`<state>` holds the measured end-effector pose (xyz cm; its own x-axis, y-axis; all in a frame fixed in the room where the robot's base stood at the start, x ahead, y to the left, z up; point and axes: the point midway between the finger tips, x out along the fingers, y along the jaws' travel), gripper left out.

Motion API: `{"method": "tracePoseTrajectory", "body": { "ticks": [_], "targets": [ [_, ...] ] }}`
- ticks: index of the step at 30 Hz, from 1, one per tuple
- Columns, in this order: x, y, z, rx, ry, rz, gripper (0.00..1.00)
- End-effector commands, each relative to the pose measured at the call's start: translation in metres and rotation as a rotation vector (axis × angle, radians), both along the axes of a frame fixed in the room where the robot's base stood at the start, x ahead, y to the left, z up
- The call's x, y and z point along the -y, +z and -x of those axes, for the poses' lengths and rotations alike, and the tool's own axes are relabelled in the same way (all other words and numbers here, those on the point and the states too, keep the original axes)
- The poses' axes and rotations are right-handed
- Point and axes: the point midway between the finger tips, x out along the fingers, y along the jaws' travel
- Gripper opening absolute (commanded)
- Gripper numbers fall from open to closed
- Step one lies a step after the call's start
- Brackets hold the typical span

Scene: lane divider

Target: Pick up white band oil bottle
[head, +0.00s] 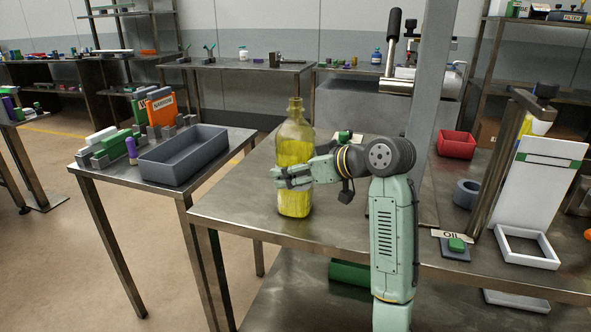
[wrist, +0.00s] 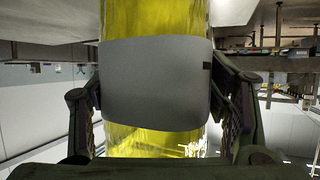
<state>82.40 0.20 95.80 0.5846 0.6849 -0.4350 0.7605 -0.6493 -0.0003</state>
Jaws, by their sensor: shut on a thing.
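The oil bottle (head: 294,148) is clear glass with yellow oil inside and an open neck at the top. It stands upright at the left part of the metal table. My gripper (head: 290,178) is shut around its lower body from the right. In the wrist view the bottle's white band (wrist: 155,84) fills the middle, with yellow oil above and below it. The gripper's fingers (wrist: 160,105) press on both sides of the band. In the head view my fingers hide most of the band. I cannot tell whether the bottle's base touches the table.
A side table at left bears a grey tray (head: 184,160), an orange box (head: 162,109) and green and white blocks. On my table stand a metal post, a red bin (head: 456,144), a white frame (head: 526,247) and an "OIL" label (head: 449,235). The table's front-left is clear.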

Motion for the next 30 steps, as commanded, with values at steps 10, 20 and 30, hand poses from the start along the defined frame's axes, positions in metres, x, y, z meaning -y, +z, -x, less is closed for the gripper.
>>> {"method": "tracePoseTrajectory", "body": {
  "ticks": [10, 20, 30],
  "targets": [
    [0.000, 0.002, 0.000, 0.006, -0.001, 0.000, 0.11],
    [0.000, 0.006, 0.000, 0.005, 0.000, -0.001, 0.11],
    [0.000, 0.036, 0.000, 0.007, 0.000, 0.000, 0.11]
  ]
}}
